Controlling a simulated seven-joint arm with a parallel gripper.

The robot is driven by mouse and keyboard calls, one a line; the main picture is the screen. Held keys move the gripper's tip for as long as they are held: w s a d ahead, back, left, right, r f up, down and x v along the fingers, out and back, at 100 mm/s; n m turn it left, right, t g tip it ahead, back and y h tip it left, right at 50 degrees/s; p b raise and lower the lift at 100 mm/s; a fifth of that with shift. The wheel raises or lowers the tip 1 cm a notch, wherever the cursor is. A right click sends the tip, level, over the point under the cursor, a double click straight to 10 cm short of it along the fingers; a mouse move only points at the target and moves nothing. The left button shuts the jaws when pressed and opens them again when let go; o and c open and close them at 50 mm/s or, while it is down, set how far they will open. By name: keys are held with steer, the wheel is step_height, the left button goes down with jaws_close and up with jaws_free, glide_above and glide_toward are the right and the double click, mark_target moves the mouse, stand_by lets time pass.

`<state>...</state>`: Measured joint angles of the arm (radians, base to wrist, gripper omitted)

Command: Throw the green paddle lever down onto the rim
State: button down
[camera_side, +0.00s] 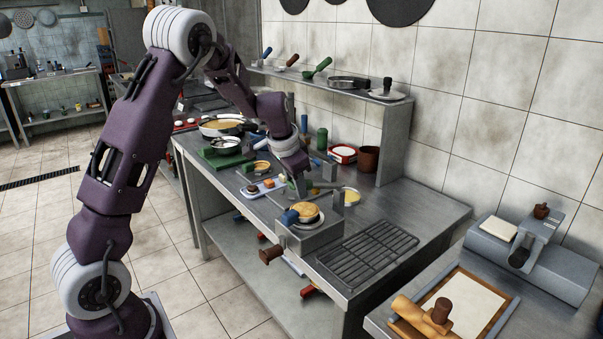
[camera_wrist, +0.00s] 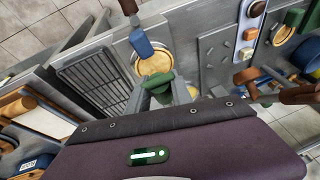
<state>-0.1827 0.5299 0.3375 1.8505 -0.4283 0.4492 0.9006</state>
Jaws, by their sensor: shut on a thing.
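The green paddle lever (camera_wrist: 158,86) is between the fingers of my gripper (camera_wrist: 160,97) in the wrist view, and the gripper is shut on it. A round golden-topped piece with a pale rim (camera_wrist: 155,64) lies just beyond the lever in the wrist view. It also shows in the side view (camera_side: 305,211), on a grey block. The lever appears raised and apart from this rim. Its hinge is hidden.
A blue handle (camera_wrist: 141,43) stands at the rim's far side. A wire rack (camera_side: 367,254) lies to the right on the steel bench. A tray with small items (camera_side: 262,188) is to the left. A brown cup (camera_side: 368,159) stands behind.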

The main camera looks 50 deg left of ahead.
steer(key=shift+s+a+f+t, duration=0.1)
steer(key=shift+s+f+t, duration=0.15)
steer(key=shift+f, duration=0.2)
steer(key=shift+s+f+t, duration=0.1)
steer(key=shift+f+t, duration=0.15)
steer(key=shift+f, duration=0.2)
steer(key=shift+f+t, duration=0.25)
steer(key=shift+t, duration=0.15)
steer(key=c, duration=1.1)
jaws_free()
steer(key=shift+c, duration=0.2)
